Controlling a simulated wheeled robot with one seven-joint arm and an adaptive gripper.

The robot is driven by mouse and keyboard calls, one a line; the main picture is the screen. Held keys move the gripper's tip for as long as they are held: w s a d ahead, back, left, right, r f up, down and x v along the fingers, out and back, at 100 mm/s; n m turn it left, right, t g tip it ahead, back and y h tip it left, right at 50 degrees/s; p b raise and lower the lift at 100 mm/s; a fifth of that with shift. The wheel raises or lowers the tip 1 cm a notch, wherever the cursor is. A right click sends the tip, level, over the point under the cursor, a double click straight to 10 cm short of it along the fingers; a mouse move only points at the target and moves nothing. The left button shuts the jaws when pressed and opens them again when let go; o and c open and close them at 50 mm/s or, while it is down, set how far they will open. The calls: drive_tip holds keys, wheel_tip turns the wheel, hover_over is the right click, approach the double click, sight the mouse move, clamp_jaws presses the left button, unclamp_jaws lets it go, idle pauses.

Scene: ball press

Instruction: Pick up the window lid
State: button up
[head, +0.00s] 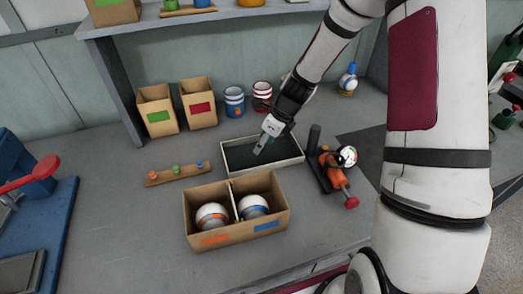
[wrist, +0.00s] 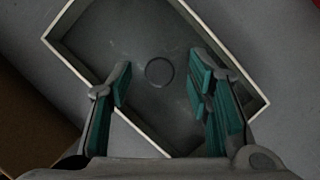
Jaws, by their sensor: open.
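My gripper (head: 262,146) is open and empty above the pale-rimmed tray (head: 292,162), pointing down into it. In the wrist view its teal-padded fingers (wrist: 164,82) stand apart, over the near part of the tray (wrist: 222,42). Between the fingertips, on the dark tray floor, shows a small round outline (wrist: 160,71). I cannot tell whether this outline belongs to a clear window lid or is a mark on the floor. No other thing is clearly recognisable as the window lid.
A cardboard box (head: 238,230) with two balls stands in front of the tray. An orange and black press (head: 330,170) stands close at its right. A wooden strip with coloured pegs (head: 177,173) lies at its left. Cans (head: 234,102) and cardboard bins (head: 197,103) stand behind.

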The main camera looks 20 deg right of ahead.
drive_tip(key=shift+a+f, duration=0.1)
drive_tip(key=shift+f, duration=0.1)
clamp_jaws()
drive_tip(key=shift+r, duration=0.15)
